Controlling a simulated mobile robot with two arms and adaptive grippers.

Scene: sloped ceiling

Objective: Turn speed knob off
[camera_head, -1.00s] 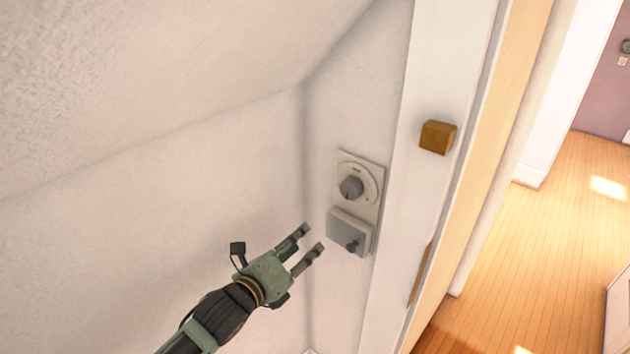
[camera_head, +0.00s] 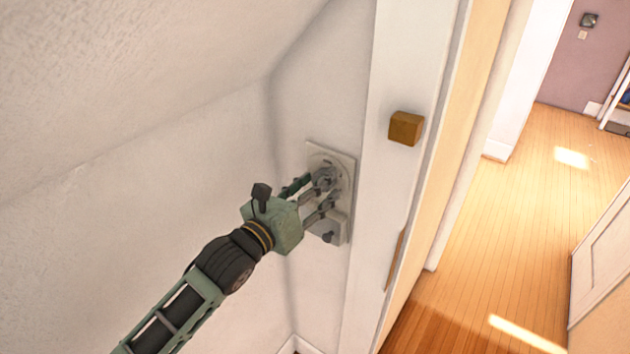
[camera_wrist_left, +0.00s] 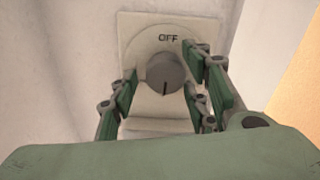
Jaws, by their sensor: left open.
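The speed knob (camera_wrist_left: 160,73) is a round grey knob on a pale wall plate (camera_wrist_left: 135,27) with the word OFF above it. Its dark pointer line faces down, away from OFF. In the head view the knob (camera_head: 325,178) is partly hidden by my left gripper (camera_head: 329,188). The gripper is open, with its fingers on either side of the knob; it also shows in the left wrist view (camera_wrist_left: 163,88). I cannot tell whether either finger touches the knob. My right gripper is not in view.
A grey switch box with a small dark knob (camera_head: 329,238) sits just below, partly covered by my gripper. A white door frame (camera_head: 388,90) with a brown block (camera_head: 405,128) stands to the right. Beyond it is open wooden floor (camera_head: 490,230).

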